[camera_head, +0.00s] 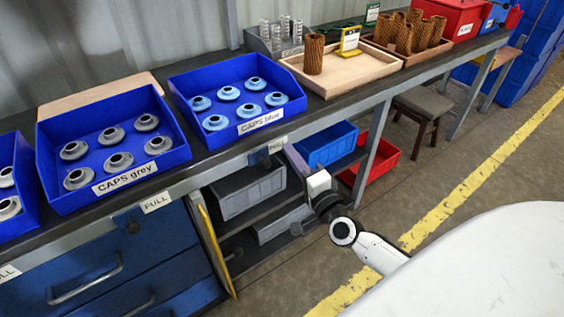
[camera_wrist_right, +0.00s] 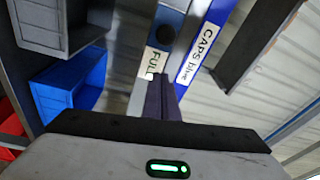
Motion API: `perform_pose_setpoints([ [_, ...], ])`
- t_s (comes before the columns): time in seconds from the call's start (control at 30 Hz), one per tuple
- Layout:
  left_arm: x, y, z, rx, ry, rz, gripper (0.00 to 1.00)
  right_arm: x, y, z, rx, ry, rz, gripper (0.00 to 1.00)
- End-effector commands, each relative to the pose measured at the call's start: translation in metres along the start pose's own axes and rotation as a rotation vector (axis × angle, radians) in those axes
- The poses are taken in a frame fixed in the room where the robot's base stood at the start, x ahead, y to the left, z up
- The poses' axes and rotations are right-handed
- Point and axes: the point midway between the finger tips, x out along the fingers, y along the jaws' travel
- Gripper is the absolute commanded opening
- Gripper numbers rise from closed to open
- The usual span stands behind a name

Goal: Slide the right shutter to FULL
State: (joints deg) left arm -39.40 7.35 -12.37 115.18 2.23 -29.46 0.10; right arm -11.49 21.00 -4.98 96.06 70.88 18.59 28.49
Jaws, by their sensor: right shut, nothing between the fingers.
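The right shutter (camera_head: 260,157) is a small dark blue piece on the bench's front rail, left of a white FULL label (camera_head: 277,145). In the right wrist view the shutter (camera_wrist_right: 172,20) shows a dark round knob or hole, and the FULL label (camera_wrist_right: 153,62) is just below it. My right gripper (camera_head: 291,156) is at the rail, just right of the label. Its dark fingers (camera_wrist_right: 162,82) are shut and empty, with the tips overlapping the label's edge in the wrist view. I cannot tell whether they touch the rail. My left gripper is not in view.
A blue CAPS blue bin (camera_head: 185,88) stands on the bench above the shutter, with a CAPS grey bin (camera_head: 60,190) to its left. Below are shelves with a grey crate (camera_head: 250,195) and a blue crate (camera_head: 330,147). Another shutter (camera_head: 131,221) sits further left.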

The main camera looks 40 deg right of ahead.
Motion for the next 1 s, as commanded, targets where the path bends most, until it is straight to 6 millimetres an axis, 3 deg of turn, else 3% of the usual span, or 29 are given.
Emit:
perform_pose_setpoints([
  [0.03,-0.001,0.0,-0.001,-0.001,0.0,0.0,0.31,-0.02,0.005,0.006,0.005,-0.01,0.015,0.0],
  [0.1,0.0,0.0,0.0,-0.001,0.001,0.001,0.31,-0.036,0.005,0.005,0.004,-0.009,0.014,0.0],
  [0.4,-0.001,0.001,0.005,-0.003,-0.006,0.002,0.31,-0.085,0.003,0.003,0.004,-0.004,0.009,0.0],
  [1.0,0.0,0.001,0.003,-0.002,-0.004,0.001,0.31,-0.094,0.002,0.003,0.003,-0.003,0.007,0.0],
])
